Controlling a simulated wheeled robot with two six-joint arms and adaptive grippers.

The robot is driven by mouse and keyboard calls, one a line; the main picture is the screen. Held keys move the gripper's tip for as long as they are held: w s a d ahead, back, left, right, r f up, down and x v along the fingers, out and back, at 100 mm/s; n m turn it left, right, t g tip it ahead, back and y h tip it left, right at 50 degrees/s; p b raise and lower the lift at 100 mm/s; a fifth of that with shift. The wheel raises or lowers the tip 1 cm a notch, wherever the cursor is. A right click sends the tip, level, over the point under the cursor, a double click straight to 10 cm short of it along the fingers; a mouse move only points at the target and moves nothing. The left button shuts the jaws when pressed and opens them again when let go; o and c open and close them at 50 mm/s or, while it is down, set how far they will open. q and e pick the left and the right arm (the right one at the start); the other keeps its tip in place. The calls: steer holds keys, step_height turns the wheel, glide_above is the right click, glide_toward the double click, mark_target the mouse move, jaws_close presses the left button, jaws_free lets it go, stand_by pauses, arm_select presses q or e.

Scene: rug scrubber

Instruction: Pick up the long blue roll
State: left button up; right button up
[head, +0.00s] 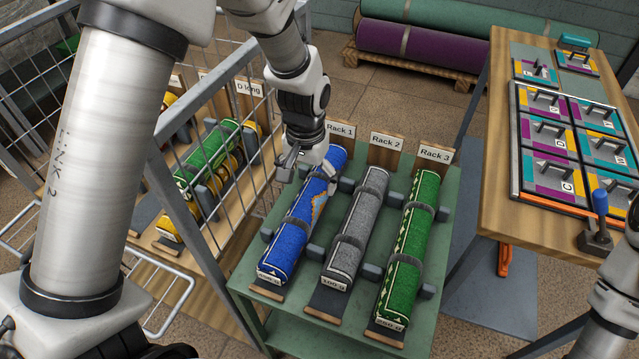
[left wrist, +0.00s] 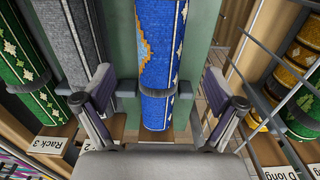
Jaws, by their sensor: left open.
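The long blue roll (head: 290,240), with a white-edged border and an orange and light-blue pattern, lies on the Rack 1 cradle at the left of the green stand. My left gripper (head: 305,168) is open over the roll's far part, near the Rack 1 sign. In the left wrist view the blue roll (left wrist: 157,65) runs between the two open fingers of my left gripper (left wrist: 160,95), with a gap on each side. Whether the fingertips reach below the roll's top is hard to tell. My right gripper is out of view; only part of my right arm shows at the right edge.
A grey roll (head: 357,225) and a green roll (head: 410,250) lie alongside on the green stand (head: 260,320). A wire cage (head: 215,170) with green and yellow rolls stands close on the left. A wooden table (head: 490,190) with handled blocks stands on the right.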

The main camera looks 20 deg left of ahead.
mark_target(307, 197)
arm_select(q)
steer(key=shift+w+f, duration=0.5)
steer(key=shift+f, duration=0.05)
steer(key=f, duration=0.3)
steer(key=s+f, duration=0.1)
steer(key=f, duration=0.2)
steer(key=shift+s+b, duration=0.2)
steer(key=shift+b, duration=0.1)
steer(key=shift+w+f, duration=0.15)
steer(key=shift+f, duration=0.2)
steer(key=shift+r, duration=0.1)
steer(key=shift+s, duration=0.2)
steer(key=c, duration=1.7)
steer(key=shift+o, duration=0.2)
steer(key=shift+r, duration=0.1)
